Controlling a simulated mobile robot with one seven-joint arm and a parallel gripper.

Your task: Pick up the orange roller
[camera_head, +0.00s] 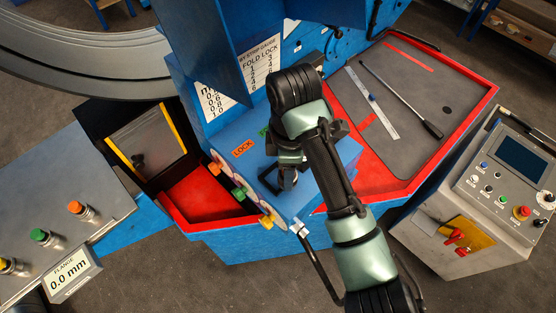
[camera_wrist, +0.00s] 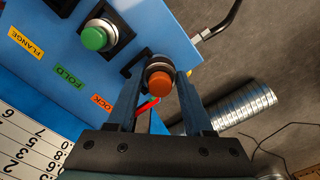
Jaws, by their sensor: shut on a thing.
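The orange roller (camera_wrist: 160,88) shows in the wrist view as an orange round cap on a metal and black collar. It is between the two fingers of my gripper (camera_wrist: 158,78), which is shut on it. It is in front of a dark square holder by the LOCK label (camera_wrist: 101,103); I cannot tell whether it still sits in the holder. In the head view my gripper (camera_head: 288,183) is low at the blue block (camera_head: 240,165), and my arm hides most of what it holds.
A green-capped roller (camera_wrist: 95,37) sits beside it, by the FOLD label (camera_wrist: 67,76). A ribbed metal duct (camera_wrist: 243,106) lies beyond. In the head view, a red-edged tray (camera_head: 430,95) holds a ruler and a rod. A control panel (camera_head: 505,180) stands at the right.

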